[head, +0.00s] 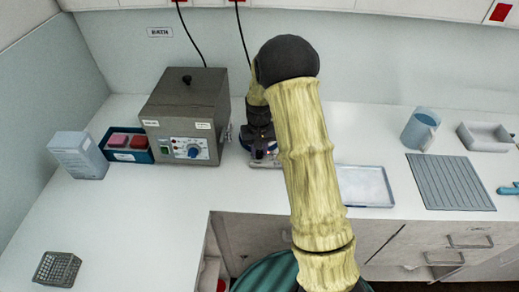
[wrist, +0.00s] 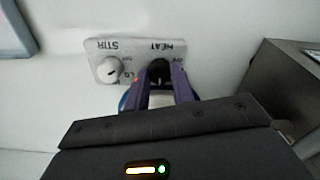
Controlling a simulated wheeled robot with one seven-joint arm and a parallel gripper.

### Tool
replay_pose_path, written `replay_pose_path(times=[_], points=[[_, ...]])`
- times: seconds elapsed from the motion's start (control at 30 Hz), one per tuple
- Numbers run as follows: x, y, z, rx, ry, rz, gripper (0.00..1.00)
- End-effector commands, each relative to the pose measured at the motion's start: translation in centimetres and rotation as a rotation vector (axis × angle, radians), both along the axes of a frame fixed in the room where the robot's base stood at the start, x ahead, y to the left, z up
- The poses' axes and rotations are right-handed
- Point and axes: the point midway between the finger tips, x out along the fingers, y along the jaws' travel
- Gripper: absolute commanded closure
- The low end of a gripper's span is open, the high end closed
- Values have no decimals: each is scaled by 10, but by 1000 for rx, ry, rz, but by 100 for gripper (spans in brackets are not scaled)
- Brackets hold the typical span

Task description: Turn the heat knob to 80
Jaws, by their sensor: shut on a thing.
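In the wrist view a pale control panel (wrist: 103,49) appears upside down, with the words HEAT and STIR. The black heat knob (wrist: 159,70) sits between the two purple fingers of my gripper (wrist: 160,84), which is shut on it. The fingers and the knob's own body hide most of its scale, so I cannot read its setting. A white stir knob (wrist: 110,70) with a dark mark is beside it, to the left and free of the gripper. In the head view my arm largely covers this device, and the heat knob does not show.
A grey metal bath (head: 185,105) with a blue knob (head: 193,152) stands left of my gripper. A blue rack (head: 140,157) and a white box (head: 78,155) are further left. A shallow tray (head: 364,187) lies right of my arm. The front left counter is mostly clear.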

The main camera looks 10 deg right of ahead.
Motion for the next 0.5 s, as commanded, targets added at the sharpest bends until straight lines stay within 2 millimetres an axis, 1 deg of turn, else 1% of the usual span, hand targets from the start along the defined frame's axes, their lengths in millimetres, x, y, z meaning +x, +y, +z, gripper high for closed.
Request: replay_pose_path(times=[0.07, 0.1, 0.17, 0.2, 0.5], points=[[0, 0, 0, 0, 0, 1, 98], [0, 0, 0, 0, 1, 1, 74], [0, 0, 0, 0, 1, 1, 62], [0, 0, 0, 0, 1, 1, 54], [0, 0, 1, 0, 0, 2, 54]])
